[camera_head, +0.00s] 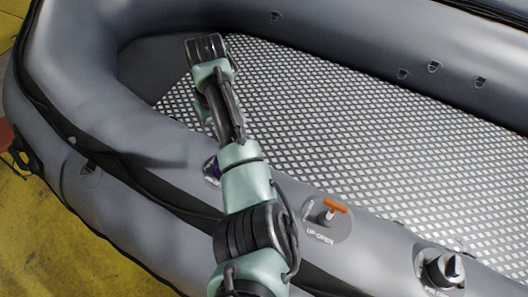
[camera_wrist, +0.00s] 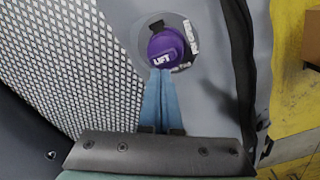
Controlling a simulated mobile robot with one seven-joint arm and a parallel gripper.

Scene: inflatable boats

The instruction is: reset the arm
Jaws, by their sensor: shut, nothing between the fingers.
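My gripper (camera_wrist: 160,75) shows in the wrist view as two blue fingers, shut together with nothing between them. Its tips overlap the lower edge of a round purple cap (camera_wrist: 166,45) marked "LIFT". I cannot tell whether they touch it. In the head view my arm reaches up from the bottom over the boat's near tube, and my fingers are hidden. A little of the purple cap (camera_head: 216,168) shows there just left of my arm.
The grey inflatable boat (camera_head: 345,254) has a diamond-patterned floor (camera_head: 340,120). A valve with an orange handle (camera_head: 334,206) sits right of my arm on the near tube. A black fitting (camera_head: 441,267) lies farther right. The yellow ground (camera_head: 50,240) is at left.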

